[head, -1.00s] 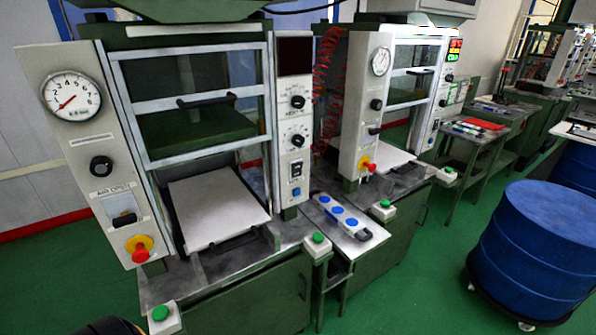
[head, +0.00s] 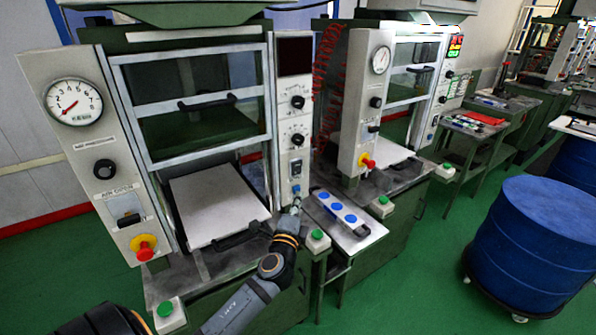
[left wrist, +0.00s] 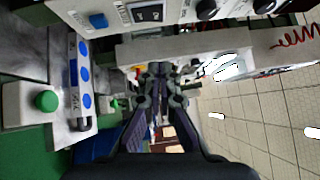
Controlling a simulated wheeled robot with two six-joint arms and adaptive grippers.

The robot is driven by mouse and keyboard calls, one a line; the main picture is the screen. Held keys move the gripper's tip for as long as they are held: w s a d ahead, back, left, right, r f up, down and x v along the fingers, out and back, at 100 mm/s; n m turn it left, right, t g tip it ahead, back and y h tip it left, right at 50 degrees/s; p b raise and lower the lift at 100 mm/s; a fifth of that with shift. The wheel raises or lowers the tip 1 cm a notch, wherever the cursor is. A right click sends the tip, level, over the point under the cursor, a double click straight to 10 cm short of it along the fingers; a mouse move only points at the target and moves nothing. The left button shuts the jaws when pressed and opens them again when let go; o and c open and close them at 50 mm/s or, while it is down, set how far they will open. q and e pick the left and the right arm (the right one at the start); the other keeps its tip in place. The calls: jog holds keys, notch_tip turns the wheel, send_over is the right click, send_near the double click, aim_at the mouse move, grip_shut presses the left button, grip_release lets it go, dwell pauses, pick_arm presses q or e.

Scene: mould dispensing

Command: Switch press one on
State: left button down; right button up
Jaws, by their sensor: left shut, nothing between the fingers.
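The near press (head: 195,65) stands at the left with a dark, blank display (head: 295,56). Its right panel holds two black knobs, a black rocker switch (head: 296,168) and a blue button (head: 296,188) below it. My left gripper (head: 296,206) is shut and empty, just below the blue button at the foot of that panel. In the left wrist view its fingertips (left wrist: 160,68) are together. There the rocker switch (left wrist: 148,13) and blue button (left wrist: 98,20) show at the top, apart from the fingertips. My right gripper is not in view.
A second press (head: 405,75) with a lit display stands to the right. A small side table with a blue-buttoned control strip (head: 338,212) lies between the presses. Green push buttons (head: 317,235) sit at the front edges. A blue drum (head: 540,240) stands at right.

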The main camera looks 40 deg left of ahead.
pick_arm(q)
jog(key=shift+w, duration=0.15)
jog(key=p, duration=0.3)
send_near(301, 163)
jog(key=w+d, duration=0.2)
jog(key=w, duration=0.1)
jog(key=a, duration=0.1)
jog(key=w+a, duration=0.2)
jog(key=shift+a+r, duration=0.2)
jog(key=shift+r, duration=0.1)
jog(key=shift+w+a, duration=0.1)
jog(key=shift+a, duration=0.35)
jog(key=shift+d, duration=0.1)
jog(key=shift+r+p, duration=0.1)
jog(key=shift+p, duration=0.2)
